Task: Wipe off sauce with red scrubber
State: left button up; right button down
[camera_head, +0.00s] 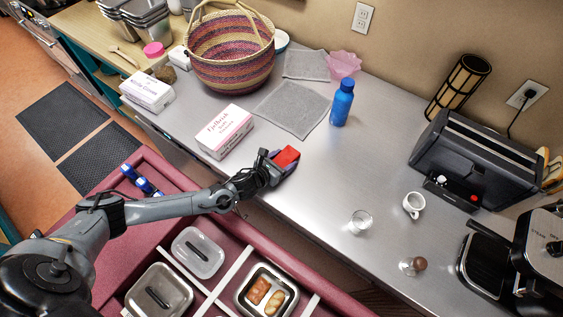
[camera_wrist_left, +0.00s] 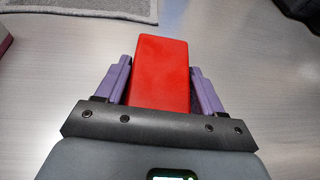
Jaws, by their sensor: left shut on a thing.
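The red scrubber (camera_head: 286,157) is a plain red block. My left gripper (camera_head: 280,160) is shut on it, over the grey metal counter (camera_head: 318,190) near its front edge. In the left wrist view the scrubber (camera_wrist_left: 160,72) sits between the two purple fingers of the left gripper (camera_wrist_left: 160,85), sticking out past their tips. I cannot tell whether the scrubber touches the counter. I see no sauce on the counter in either view. My right gripper is not in view.
A white and pink box (camera_head: 223,131) stands left of the gripper, with grey cloths (camera_head: 290,108) and a blue bottle (camera_head: 342,102) behind. A small glass (camera_head: 360,221), white cup (camera_head: 413,204) and black toaster (camera_head: 470,160) are to the right. Counter beside the scrubber is clear.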

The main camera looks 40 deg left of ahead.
aim_at(281, 152)
pick_arm(q)
jog(key=shift+w+f+b, duration=0.2)
jog(key=shift+w+b, duration=0.35)
jog(key=shift+w, duration=0.8)
jog(key=shift+a, duration=0.25)
jog(key=shift+a, duration=0.95)
jog(key=shift+a, duration=0.2)
jog(key=shift+a, duration=1)
jog(key=shift+a, duration=0.15)
jog(key=shift+a, duration=1)
